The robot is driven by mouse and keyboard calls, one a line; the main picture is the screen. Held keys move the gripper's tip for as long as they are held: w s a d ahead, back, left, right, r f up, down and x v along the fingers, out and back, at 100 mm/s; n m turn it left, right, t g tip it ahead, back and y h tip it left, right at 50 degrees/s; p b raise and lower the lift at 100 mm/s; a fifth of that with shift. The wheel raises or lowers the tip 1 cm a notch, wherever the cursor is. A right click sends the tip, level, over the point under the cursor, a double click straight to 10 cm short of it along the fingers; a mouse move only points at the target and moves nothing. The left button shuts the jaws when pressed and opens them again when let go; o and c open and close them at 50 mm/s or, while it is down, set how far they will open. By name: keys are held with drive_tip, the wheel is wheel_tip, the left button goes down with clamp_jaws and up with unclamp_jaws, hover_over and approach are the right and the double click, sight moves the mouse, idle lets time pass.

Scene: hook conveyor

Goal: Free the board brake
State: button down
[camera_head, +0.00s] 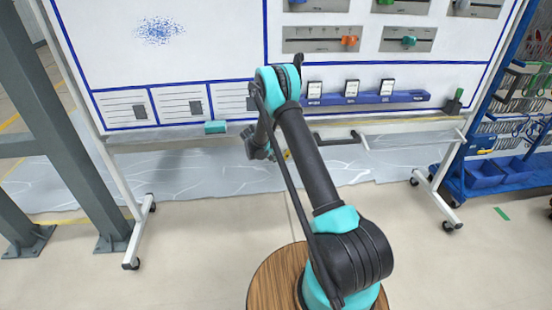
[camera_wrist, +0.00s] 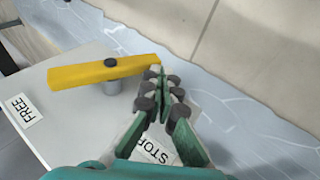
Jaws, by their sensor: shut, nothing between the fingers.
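In the wrist view the board brake is a flat yellow lever (camera_wrist: 85,73) on a grey post with a dark pivot cap (camera_wrist: 111,62), above a pale plate (camera_wrist: 60,125). A FREE label (camera_wrist: 22,110) lies below the lever's left end. A STOP label (camera_wrist: 158,152) is partly hidden behind my gripper. My gripper (camera_wrist: 162,82) is shut and empty, its fingertips right beside the lever's right end; I cannot tell whether they touch. In the head view my arm hides most of the brake, and only a small yellow spot (camera_head: 287,154) shows.
The wheeled whiteboard (camera_head: 200,50) stands ahead, with sliders and a blue rail (camera_head: 370,98) on it. A teal block (camera_head: 215,127) sits on its lower ledge. A blue rack (camera_head: 490,170) is at the right, a grey steel post (camera_head: 60,130) at the left. Open floor lies in front.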

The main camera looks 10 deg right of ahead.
drive_tip(key=shift+d+f, duration=0.45)
drive_tip(key=shift+f, duration=0.4)
drive_tip(key=shift+d+f, duration=0.15)
idle(0.4)
idle(0.7)
drive_tip(key=v, duration=1.2)
